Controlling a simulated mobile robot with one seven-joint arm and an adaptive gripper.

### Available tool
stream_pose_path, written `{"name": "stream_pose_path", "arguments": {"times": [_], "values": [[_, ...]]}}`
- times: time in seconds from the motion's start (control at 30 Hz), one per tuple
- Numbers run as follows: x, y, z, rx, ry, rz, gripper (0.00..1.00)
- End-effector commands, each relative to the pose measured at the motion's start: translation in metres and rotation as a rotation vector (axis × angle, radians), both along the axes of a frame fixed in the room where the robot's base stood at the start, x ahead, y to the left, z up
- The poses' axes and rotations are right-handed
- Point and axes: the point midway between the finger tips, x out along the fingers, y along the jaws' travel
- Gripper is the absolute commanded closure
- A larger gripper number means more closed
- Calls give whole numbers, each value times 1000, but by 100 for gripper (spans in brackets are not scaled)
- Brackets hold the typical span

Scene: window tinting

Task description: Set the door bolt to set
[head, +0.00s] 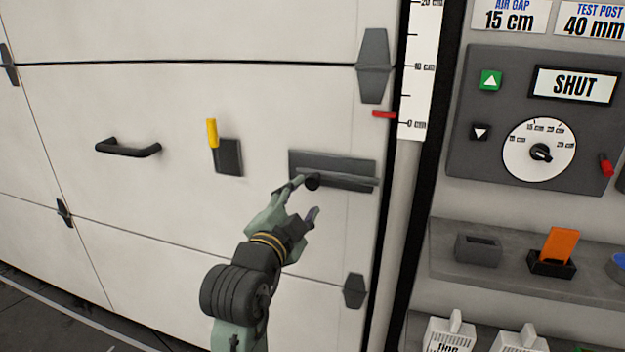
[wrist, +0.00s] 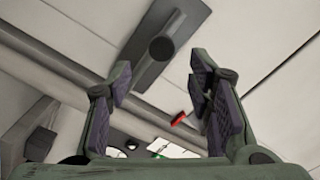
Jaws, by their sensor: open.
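The door bolt is a dark grey plate (head: 340,163) with a thin horizontal rod (head: 350,180) and a round black knob (head: 312,182), low on the right side of the white sectional door. The rod's right end reaches about the plate's right edge, near the door's edge. My gripper (head: 305,200) is open in front of the bolt's left end, with one finger overlapping the knob in the head view. In the wrist view the knob (wrist: 161,48) shows face-on between and just beyond the open fingers (wrist: 160,88). Nothing is held. I cannot tell whether a finger touches the knob.
A yellow-handled lever (head: 212,133) and a black pull handle (head: 128,148) are left of the bolt. Hinges stand along the door's right edge. To the right are a control panel (head: 480,170) reading SHUT and a shelf (head: 450,262) with an orange item (head: 560,245).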

Motion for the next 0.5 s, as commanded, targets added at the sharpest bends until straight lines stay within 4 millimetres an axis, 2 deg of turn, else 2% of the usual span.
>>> {"name": "stream_pose_path", "arguments": {"times": [0.3, 0.5], "values": [[57, -19, 3, -1, -1, 2, 53], [78, -25, 2, -2, -1, 3, 53]]}}
